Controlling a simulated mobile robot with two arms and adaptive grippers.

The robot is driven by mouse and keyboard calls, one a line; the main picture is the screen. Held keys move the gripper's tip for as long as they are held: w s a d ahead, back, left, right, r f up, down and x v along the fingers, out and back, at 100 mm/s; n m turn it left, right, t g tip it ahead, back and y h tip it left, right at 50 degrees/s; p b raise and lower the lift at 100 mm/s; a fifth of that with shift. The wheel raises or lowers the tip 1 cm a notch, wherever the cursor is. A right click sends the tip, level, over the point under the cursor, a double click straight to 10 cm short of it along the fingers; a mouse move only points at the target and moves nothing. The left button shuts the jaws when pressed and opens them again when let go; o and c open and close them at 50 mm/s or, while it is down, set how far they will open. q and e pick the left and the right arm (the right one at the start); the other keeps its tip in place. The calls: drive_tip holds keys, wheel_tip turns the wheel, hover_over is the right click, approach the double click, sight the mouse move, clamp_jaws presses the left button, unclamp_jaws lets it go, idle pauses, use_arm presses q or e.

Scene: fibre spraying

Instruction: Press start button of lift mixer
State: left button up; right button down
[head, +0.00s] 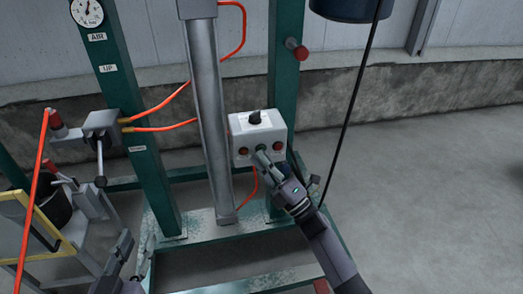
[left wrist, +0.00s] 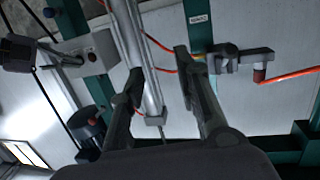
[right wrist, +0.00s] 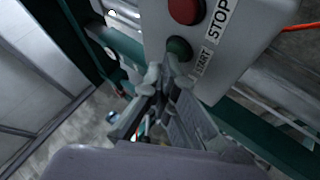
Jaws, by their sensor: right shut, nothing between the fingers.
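In the right wrist view a green button (right wrist: 179,48) labelled START sits beside a larger red button (right wrist: 185,11) labelled STOP. My right gripper (head: 262,153) is shut and empty, its fingertips (right wrist: 164,70) right at the green button. I cannot tell whether they touch it. The gripper hides the green button in the head view. My left gripper (head: 138,252) is open and empty, low at the left, away from the box.
A grey vertical cylinder (head: 209,110) stands left of the box between green posts. Orange hoses (head: 165,127) run to a valve with a lever (head: 101,130). A black cable (head: 352,95) hangs right of the box. The floor at the right (head: 430,200) is clear.

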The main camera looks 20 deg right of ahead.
use_arm(q)
drive_tip(key=shift+w+d+r+t, duration=0.15)
drive_tip(key=shift+r+t, duration=0.25)
drive_tip(key=shift+r, duration=0.35)
use_arm(e)
drive_tip(key=shift+w, duration=0.2)
idle(0.5)
use_arm(q)
drive_tip(key=shift+s+a+f+g+y, duration=0.15)
drive_tip(key=shift+f+g, duration=0.2)
drive_tip(key=shift+f, duration=0.25)
drive_tip(key=shift+s+a+f+g+y, duration=0.15)
drive_tip(key=shift+f+g, duration=0.25)
drive_tip(key=shift+f, duration=0.25)
drive_tip(key=shift+s+a+f+g, duration=0.15)
drive_tip(key=shift+f+g, duration=0.2)
drive_tip(key=shift+f, duration=0.25)
use_arm(e)
drive_tip(key=shift+s, duration=0.85)
use_arm(q)
drive_tip(key=shift+p, duration=0.3)
